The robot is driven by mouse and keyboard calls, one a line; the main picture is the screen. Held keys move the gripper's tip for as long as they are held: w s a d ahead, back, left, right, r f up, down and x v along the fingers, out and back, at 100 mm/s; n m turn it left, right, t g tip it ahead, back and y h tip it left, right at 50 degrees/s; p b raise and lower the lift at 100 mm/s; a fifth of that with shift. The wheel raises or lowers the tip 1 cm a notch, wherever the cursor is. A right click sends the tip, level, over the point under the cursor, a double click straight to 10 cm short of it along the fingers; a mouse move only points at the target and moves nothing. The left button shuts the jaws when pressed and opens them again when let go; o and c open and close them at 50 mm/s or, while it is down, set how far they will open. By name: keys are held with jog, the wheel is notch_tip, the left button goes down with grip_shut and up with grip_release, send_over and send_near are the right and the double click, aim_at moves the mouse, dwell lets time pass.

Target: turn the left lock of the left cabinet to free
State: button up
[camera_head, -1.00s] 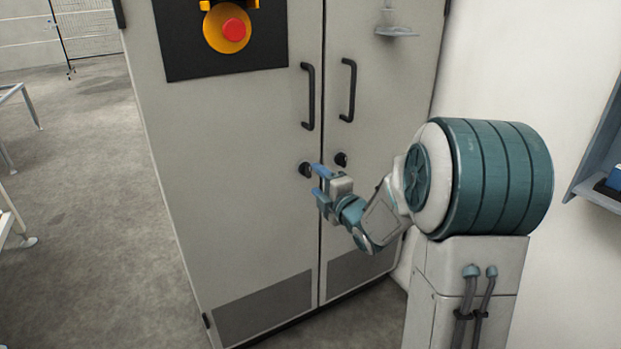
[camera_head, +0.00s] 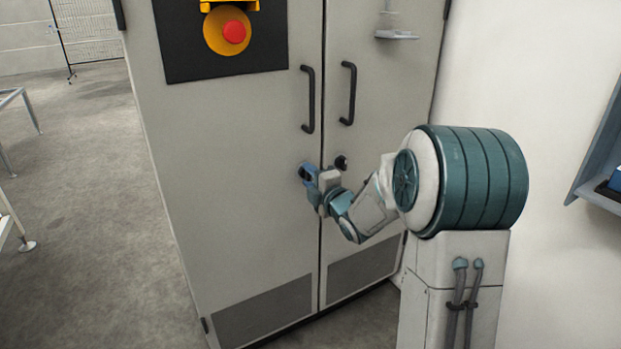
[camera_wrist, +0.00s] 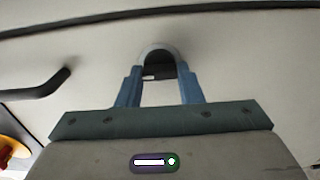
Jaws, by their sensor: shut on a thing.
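The grey cabinet (camera_head: 240,220) has two doors, each with a black handle and a round black lock. The left lock (camera_wrist: 158,62) shows between my fingertips in the wrist view, a dark knob in a pale ring. In the head view my gripper (camera_head: 306,174) covers most of it. My gripper's two blue fingers (camera_wrist: 158,85) reach the door and are shut on the left lock. The right lock (camera_head: 341,163) sits just right of my gripper, apart from it. The lock's exact turn angle cannot be told.
The left door handle (camera_head: 308,98) is above my gripper, and the right door handle (camera_head: 348,92) is beside it. A red emergency button (camera_head: 234,32) is on a dark panel at upper left. Open floor (camera_head: 85,200) lies left of the cabinet.

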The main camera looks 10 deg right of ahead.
jog(key=shift+m, duration=0.4)
jog(key=m+b, duration=0.1)
jog(key=m, duration=0.2)
jog(key=shift+m, duration=0.3)
jog(key=shift+d+r+m+p, duration=0.1)
jog(key=shift+m+p, duration=1.55)
jog(key=shift+m, duration=5.05)
jog(key=o, duration=1)
